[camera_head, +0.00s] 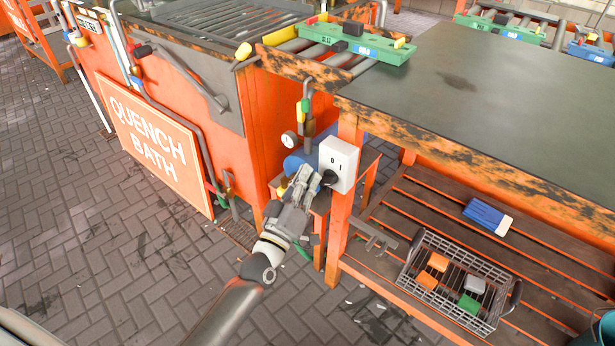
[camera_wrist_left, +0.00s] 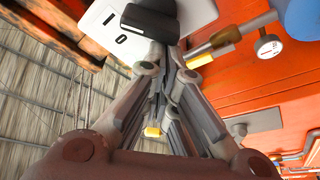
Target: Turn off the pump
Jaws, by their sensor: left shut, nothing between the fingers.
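A white switch box (camera_head: 340,160) marked 0 and I is fixed to the orange post of the work table. A black rotary knob (camera_head: 329,178) sits low on its face; which mark it points to I cannot tell. My left gripper (camera_head: 311,176) is shut and empty, its fingertips close by the knob. In the left wrist view the fingertips (camera_wrist_left: 168,52) lie just below the black knob (camera_wrist_left: 150,21) on the white box (camera_wrist_left: 195,14); whether they touch I cannot tell. A blue rounded body (camera_head: 296,164), apparently the pump, stands behind the gripper, partly hidden.
The orange quench bath (camera_head: 255,110) with pipes and a gauge (camera_head: 289,139) stands left of the box. The table's orange post (camera_head: 342,215) is close to my gripper. A wire basket (camera_head: 455,283) with small blocks lies on the lower shelf. The brick floor at left is clear.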

